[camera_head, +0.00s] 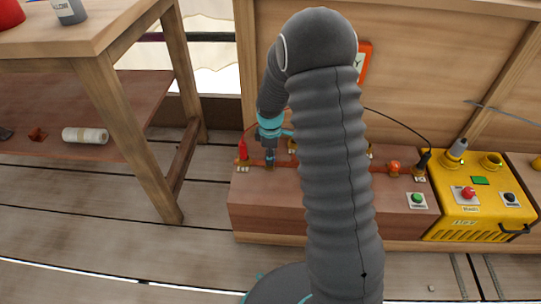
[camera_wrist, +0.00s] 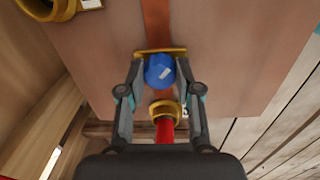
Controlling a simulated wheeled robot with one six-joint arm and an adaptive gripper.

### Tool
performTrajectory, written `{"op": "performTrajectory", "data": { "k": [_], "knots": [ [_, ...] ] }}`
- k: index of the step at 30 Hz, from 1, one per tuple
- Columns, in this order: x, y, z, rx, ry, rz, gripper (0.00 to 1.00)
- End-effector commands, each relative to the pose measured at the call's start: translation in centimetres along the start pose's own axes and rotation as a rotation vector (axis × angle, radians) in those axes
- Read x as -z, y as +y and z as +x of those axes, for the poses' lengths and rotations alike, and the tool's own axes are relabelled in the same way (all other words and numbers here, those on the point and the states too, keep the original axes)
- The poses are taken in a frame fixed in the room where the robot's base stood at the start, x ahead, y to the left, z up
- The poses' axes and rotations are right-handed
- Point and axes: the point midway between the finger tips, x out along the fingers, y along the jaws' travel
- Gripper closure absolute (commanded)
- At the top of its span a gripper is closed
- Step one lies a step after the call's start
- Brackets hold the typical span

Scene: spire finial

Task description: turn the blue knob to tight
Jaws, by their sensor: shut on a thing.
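The blue knob (camera_wrist: 160,70) shows in the wrist view, at the far end of my gripper, with a small white mark on its face and a brass-coloured plate edge behind it. My gripper (camera_wrist: 160,75) has a finger on either side of the knob and is shut on it. In the head view my gripper (camera_head: 269,152) reaches down over the left part of the wooden bench; the knob is hidden there.
A red handle with a brass ring (camera_wrist: 163,115) is close to the knob. The bench (camera_head: 270,205) also carries a red-orange knob (camera_head: 394,167) and a green button (camera_head: 417,198). A yellow machine (camera_head: 468,210) stands at right, a wooden table (camera_head: 90,40) at left.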

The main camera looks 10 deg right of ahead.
Motion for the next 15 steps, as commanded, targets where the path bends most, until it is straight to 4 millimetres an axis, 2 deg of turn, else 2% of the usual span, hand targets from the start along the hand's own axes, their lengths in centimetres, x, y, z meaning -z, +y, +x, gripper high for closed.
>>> {"op": "performTrajectory", "data": {
  "k": [15],
  "knots": [
    [0.16,-0.10,0.04,-0.001,-0.020,0.484,1.00]
  ]
}}
